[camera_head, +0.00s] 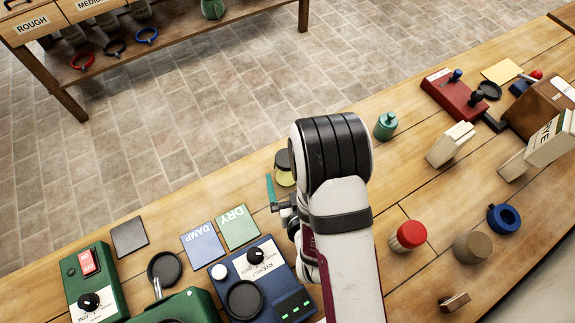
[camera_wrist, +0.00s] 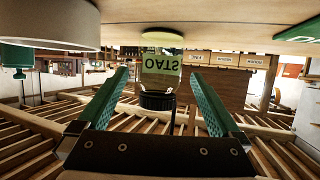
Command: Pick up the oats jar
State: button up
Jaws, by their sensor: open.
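The oats jar (camera_head: 285,178) stands upright on the wooden bench, with a dark lid and a pale yellow-green body, partly hidden behind my arm in the head view. In the wrist view the picture is upside down, and the jar (camera_wrist: 160,64) shows its OATS label with the black lid below. My gripper (camera_wrist: 158,82) is open, with its two green fingers apart on either side of the jar as seen there. The jar appears ahead, between or just beyond the fingertips; I cannot tell which. In the head view one green finger (camera_head: 269,190) shows just left of the jar; the other is hidden.
DRY (camera_head: 238,228) and DAMP (camera_head: 202,246) cards and a blue scale-like device (camera_head: 262,285) lie near the gripper.

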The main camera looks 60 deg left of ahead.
jog(key=x, duration=0.7)
jog(key=shift+r, duration=0.1)
grip_shut()
